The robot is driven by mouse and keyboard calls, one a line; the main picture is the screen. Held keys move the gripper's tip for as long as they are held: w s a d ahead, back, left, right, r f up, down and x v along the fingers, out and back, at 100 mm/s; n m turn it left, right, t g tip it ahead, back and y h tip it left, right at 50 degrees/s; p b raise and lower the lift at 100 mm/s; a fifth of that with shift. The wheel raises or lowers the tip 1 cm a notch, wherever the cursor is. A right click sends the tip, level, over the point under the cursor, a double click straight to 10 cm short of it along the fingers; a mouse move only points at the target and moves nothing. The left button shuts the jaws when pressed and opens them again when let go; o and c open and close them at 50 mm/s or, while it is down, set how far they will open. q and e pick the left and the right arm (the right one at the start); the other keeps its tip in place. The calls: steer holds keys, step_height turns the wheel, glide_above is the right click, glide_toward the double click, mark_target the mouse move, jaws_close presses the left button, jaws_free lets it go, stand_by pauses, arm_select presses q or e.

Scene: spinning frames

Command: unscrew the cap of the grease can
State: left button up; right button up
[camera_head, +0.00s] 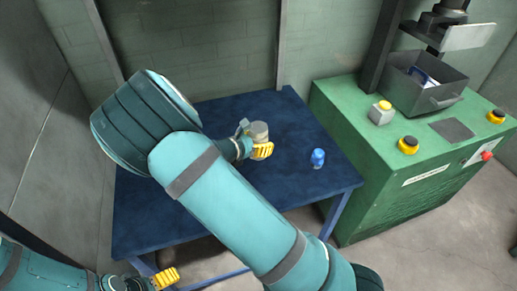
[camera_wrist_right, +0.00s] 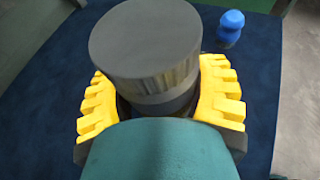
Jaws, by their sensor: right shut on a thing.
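The grey, round grease can (camera_head: 259,130) stands on the dark blue table (camera_head: 225,117). In the right wrist view its wide, flat grey cap (camera_wrist_right: 147,45) has a worn, ridged side and sits above the fingers. My right gripper (camera_head: 257,150) is shut on the can below the cap, with a yellow ridged finger on each side. The lower can is hidden by the gripper and my wrist. My left gripper (camera_head: 162,279) is low at the left, away from the can and in front of the table. Its finger gap is not clear.
A small blue bottle (camera_head: 318,158) stands on the table to the right of the can; the wrist view shows it too (camera_wrist_right: 231,27). A green machine (camera_head: 385,160) with buttons and a grey bin (camera_head: 424,83) stands at the right. The table's right front is clear.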

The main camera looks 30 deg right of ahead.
steer(key=shift+r, duration=1.45)
steer(key=o, duration=0.5)
steer(key=c, duration=0.5)
steer(key=s+a+f+n+t+y, duration=0.1)
steer(key=a+f+n+t, duration=0.1)
steer(key=a, duration=0.5)
steer(key=s+a+f+n+t+y, duration=0.1)
steer(key=s+a+f+n+t, duration=0.1)
steer(key=a, duration=0.6)
steer(key=shift+s+f+n+t+y, duration=0.2)
steer(key=shift+f+n+t+y, duration=0.15)
steer(key=shift+n+t, duration=0.35)
